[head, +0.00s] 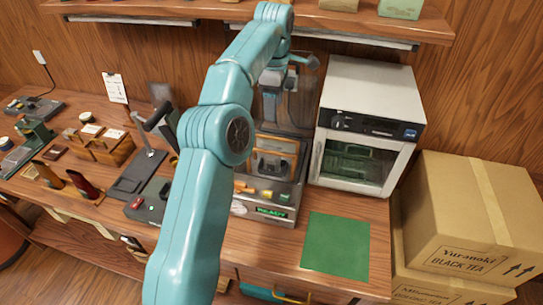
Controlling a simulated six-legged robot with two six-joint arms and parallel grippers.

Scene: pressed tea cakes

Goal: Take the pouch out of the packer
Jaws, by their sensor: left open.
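The packer (267,210) stands at the middle of the bench, partly behind my left arm. Its green display reads READY, and buttons line its front. A clear raised lid or panel stands at its back. A tan piece with a dark centre (272,160) lies in its bed; I cannot tell whether this is the pouch. My left gripper (272,82) is open, pointing down above the back of the packer, in front of the clear panel. Its fingertips are small and hard to make out. My right gripper is not in view.
A white oven-like cabinet (371,105) stands close right of the packer. A green mat (336,246) lies bare at the front. Cardboard boxes (475,215) are stacked at the right. A sealer-like press (148,160) and wooden racks (100,145) stand left. A shelf (330,22) runs above.

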